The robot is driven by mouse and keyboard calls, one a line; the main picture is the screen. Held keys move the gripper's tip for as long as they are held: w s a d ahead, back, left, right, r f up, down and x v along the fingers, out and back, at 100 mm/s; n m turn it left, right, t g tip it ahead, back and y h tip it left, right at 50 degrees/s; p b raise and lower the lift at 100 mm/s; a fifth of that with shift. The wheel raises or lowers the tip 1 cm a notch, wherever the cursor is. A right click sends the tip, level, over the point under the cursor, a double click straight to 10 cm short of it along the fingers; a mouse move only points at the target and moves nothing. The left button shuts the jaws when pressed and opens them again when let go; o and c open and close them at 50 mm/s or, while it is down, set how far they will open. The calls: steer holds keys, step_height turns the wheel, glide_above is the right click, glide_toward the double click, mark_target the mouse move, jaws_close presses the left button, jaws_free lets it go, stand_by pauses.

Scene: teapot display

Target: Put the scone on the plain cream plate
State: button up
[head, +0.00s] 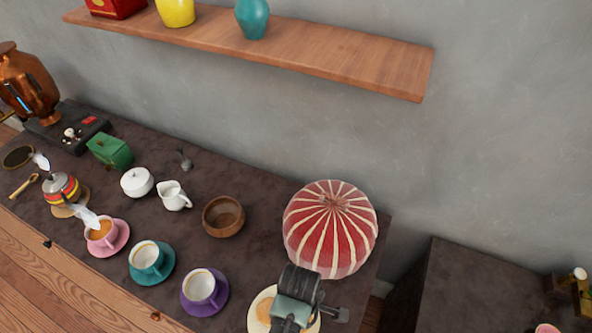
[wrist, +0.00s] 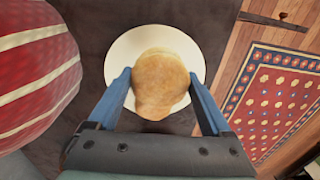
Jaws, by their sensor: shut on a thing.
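The golden-brown scone (wrist: 160,82) lies between the two blue fingers of my gripper (wrist: 158,76) in the wrist view. My gripper is shut on it. The plain cream plate (wrist: 122,52) is directly beneath the scone, with its rim showing around the far side. Whether the scone touches the plate or hangs just above it I cannot tell. In the head view the plate (head: 254,318) is at the bottom near the counter's right end. My gripper (head: 284,316) covers much of it there, and a bit of the scone (head: 264,311) shows beside it.
A red striped tea cosy (head: 330,228) stands close behind the plate. A purple saucer with a cup (head: 204,290) is to its left, then a teal one (head: 152,262). A wooden bowl (head: 223,216) stands further back. A wooden shelf (head: 300,58) hangs above.

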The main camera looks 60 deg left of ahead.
steer(key=shift+f, duration=2.35)
steer(key=shift+f, duration=0.1)
steer(key=o, duration=1.2)
steer(key=shift+c, duration=0.2)
step_height(320, 180, up, 12)
steer(key=shift+w+a+r+p, duration=0.1)
steer(key=shift+w+r+p, duration=0.05)
steer(key=shift+p, duration=0.15)
steer(key=shift+w, duration=0.1)
